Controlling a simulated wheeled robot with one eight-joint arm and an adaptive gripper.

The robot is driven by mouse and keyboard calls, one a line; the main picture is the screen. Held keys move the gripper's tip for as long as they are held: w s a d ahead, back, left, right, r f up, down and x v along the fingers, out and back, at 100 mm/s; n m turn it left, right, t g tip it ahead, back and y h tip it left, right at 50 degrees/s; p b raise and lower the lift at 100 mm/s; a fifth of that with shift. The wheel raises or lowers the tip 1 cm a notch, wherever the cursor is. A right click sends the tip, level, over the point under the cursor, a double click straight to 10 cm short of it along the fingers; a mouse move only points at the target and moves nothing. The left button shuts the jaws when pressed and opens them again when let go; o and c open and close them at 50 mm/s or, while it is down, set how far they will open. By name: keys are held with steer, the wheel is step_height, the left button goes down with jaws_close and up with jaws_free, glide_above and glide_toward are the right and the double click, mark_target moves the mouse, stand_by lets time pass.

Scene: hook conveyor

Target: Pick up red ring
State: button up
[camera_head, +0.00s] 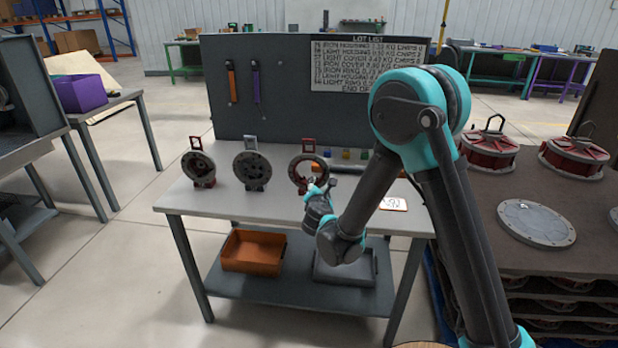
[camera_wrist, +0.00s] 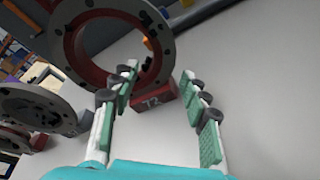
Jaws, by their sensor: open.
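The red ring (camera_head: 294,171) stands upright on the grey workbench, rightmost of three round parts in the head view. In the wrist view the ring (camera_wrist: 75,58) is at upper left, with a grey bolted face, red inner wall and open centre. A red block marked "72" (camera_wrist: 152,103) sits below it. My gripper (camera_head: 321,188) is in front of the ring and covers its lower right. In the wrist view my gripper (camera_wrist: 158,74) is open and empty; its left finger overlaps the ring's lower right rim. I cannot tell whether they touch.
A grey disc part (camera_head: 252,170) and another red-based round part (camera_head: 198,165) stand to the left on the workbench (camera_head: 235,203). A dark pegboard (camera_head: 285,105) rises behind. An orange bin (camera_head: 254,252) and a grey bin (camera_head: 345,268) lie on the lower shelf.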

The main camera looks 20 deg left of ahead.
steer(key=shift+x, duration=1.15)
steer(key=shift+c, duration=0.4)
jaws_close()
steer(key=shift+r, duration=0.1)
